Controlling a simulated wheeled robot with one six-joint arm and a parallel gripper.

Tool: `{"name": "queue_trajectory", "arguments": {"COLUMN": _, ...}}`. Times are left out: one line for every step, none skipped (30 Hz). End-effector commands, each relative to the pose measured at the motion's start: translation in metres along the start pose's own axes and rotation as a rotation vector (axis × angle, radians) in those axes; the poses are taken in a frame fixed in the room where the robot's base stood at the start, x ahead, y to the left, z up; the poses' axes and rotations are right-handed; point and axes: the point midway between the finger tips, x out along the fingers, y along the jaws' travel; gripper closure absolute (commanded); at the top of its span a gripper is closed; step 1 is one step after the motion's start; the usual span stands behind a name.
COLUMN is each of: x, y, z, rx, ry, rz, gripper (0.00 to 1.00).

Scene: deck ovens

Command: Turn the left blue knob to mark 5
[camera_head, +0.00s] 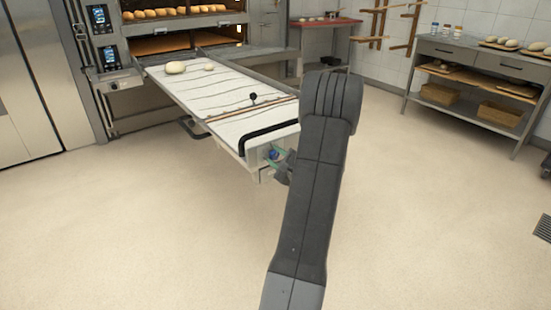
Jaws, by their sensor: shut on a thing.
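A small blue knob (273,154) sits on the end panel of the loader table, beside a greenish patch of the panel. My gripper (279,160) is at this knob, small and dark, partly hidden behind my arm. It is shut on the knob, as far as the small view shows. The dial marks and the knob's pointer are too small to read. Any other knob further right on the panel is hidden by my arm.
The white-topped loader table (205,92) runs from the deck oven (180,28), with dough pieces (175,67) at its far end. A black handle bar (268,133) curves over its near end. A grey side table (470,68) stands right. The beige floor is clear around.

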Motion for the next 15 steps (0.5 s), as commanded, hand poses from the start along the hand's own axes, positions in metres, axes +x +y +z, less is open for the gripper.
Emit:
{"name": "queue_trajectory", "arguments": {"x": -0.0002, "y": -0.0008, "z": -0.0003, "rx": 0.044, "ry": 0.001, "rz": 0.000, "gripper": 0.89}}
{"name": "queue_trajectory", "arguments": {"x": -0.0002, "y": -0.0010, "z": -0.0003, "rx": 0.073, "ry": 0.001, "rz": 0.000, "gripper": 0.89}}
{"name": "queue_trajectory", "arguments": {"x": -0.0002, "y": -0.0013, "z": -0.0003, "rx": 0.111, "ry": 0.001, "rz": 0.000, "gripper": 0.89}}
{"name": "queue_trajectory", "arguments": {"x": -0.0002, "y": -0.0014, "z": -0.0002, "rx": 0.139, "ry": 0.001, "rz": 0.000, "gripper": 0.89}}
{"name": "queue_trajectory", "arguments": {"x": -0.0002, "y": -0.0016, "z": -0.0002, "rx": 0.168, "ry": 0.001, "rz": 0.000, "gripper": 0.89}}
{"name": "queue_trajectory", "arguments": {"x": -0.0003, "y": -0.0018, "z": -0.0003, "rx": 0.206, "ry": 0.002, "rz": 0.000, "gripper": 0.89}}
{"name": "queue_trajectory", "arguments": {"x": -0.0003, "y": -0.0020, "z": -0.0003, "rx": 0.235, "ry": 0.002, "rz": 0.000, "gripper": 0.89}}
{"name": "queue_trajectory", "arguments": {"x": -0.0003, "y": -0.0021, "z": -0.0003, "rx": 0.263, "ry": 0.002, "rz": 0.000, "gripper": 0.89}}
{"name": "queue_trajectory", "arguments": {"x": -0.0003, "y": -0.0023, "z": -0.0004, "rx": 0.302, "ry": 0.002, "rz": 0.000, "gripper": 0.89}}
{"name": "queue_trajectory", "arguments": {"x": -0.0003, "y": -0.0024, "z": -0.0004, "rx": 0.330, "ry": 0.002, "rz": 0.000, "gripper": 0.89}}
{"name": "queue_trajectory", "arguments": {"x": -0.0003, "y": -0.0025, "z": -0.0005, "rx": 0.359, "ry": 0.002, "rz": 0.000, "gripper": 0.89}}
{"name": "queue_trajectory", "arguments": {"x": -0.0003, "y": -0.0027, "z": -0.0006, "rx": 0.397, "ry": 0.002, "rz": 0.000, "gripper": 0.89}}
{"name": "queue_trajectory", "arguments": {"x": -0.0003, "y": -0.0029, "z": -0.0006, "rx": 0.426, "ry": 0.003, "rz": 0.000, "gripper": 0.89}}
{"name": "queue_trajectory", "arguments": {"x": -0.0003, "y": -0.0031, "z": -0.0006, "rx": 0.455, "ry": 0.003, "rz": 0.000, "gripper": 0.89}}
{"name": "queue_trajectory", "arguments": {"x": -0.0003, "y": -0.0034, "z": -0.0006, "rx": 0.492, "ry": 0.003, "rz": 0.000, "gripper": 0.89}}
